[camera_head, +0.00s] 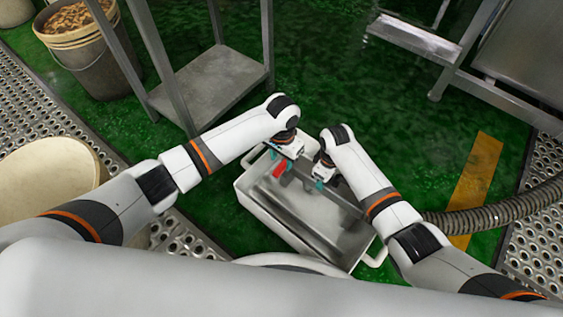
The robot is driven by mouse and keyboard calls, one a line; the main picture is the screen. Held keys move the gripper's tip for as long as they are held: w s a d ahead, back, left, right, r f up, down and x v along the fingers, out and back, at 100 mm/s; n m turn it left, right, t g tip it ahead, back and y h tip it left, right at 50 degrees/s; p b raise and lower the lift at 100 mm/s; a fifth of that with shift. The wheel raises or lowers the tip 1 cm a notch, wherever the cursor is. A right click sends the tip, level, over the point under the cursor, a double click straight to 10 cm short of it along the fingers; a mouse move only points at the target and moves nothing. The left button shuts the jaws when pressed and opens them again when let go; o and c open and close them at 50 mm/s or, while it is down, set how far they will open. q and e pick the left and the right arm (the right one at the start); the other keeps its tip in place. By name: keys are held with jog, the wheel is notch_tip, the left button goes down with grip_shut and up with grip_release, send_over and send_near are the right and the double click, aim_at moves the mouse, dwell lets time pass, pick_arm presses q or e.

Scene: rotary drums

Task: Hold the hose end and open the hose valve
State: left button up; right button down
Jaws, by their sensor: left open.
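A small red part, apparently the valve handle (279,168), shows over the white tub, close to my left gripper. My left gripper (281,164) is open, with its teal fingertips near the red part; I cannot tell whether they touch it. My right gripper (327,182) is just to the right, pointing down over a grey bar-like piece (345,204) that crosses the tub. Its teal fingertips show, but whether they close on anything is hidden. A ribbed grey hose (500,212) comes in from the right and passes behind my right arm; its end is not clearly visible.
The white tub (265,216) with handles stands on the green floor below both grippers. A metal stand (212,85) and stacked buckets (85,45) are at the upper left. A pale round container (45,180) is at the left. Metal equipment (510,60) is at the upper right.

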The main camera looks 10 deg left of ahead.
aim_at(282, 166)
pick_arm(q)
jog(key=shift+f, duration=1.55)
jog(key=shift+c, duration=0.2)
grip_shut()
